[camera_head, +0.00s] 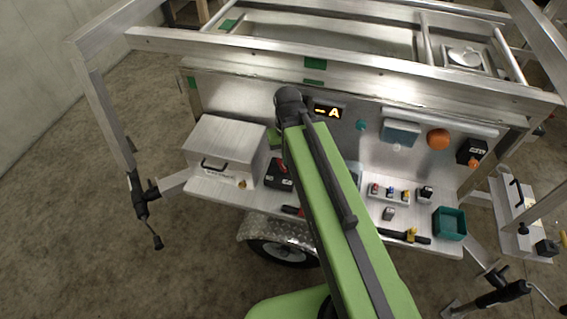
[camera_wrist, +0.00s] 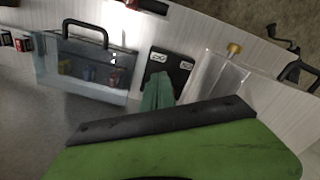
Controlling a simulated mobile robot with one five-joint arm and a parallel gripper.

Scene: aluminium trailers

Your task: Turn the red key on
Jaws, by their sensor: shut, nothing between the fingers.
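The red key (camera_head: 281,166) shows in the head view as a small red piece on a black box (camera_head: 284,183) with white labels. The box stands on the trailer's metal shelf, right of a silver box. In the wrist view the black box (camera_wrist: 182,70) shows two white labels, and I cannot make out the key there. My gripper's green fingers (camera_wrist: 158,82) are shut and empty, overlapping the box's face in that view. In the head view the gripper (camera_head: 273,138) is partly hidden by my arm, just above the box. Contact cannot be told.
The silver box (camera_head: 222,147) with a black handle is at the left. A clear cover (camera_wrist: 80,70) with a black handle stands beside the black box. A small button panel (camera_head: 389,193), a teal bin (camera_head: 450,223) and a yellow-black tool (camera_head: 405,236) lie to the right.

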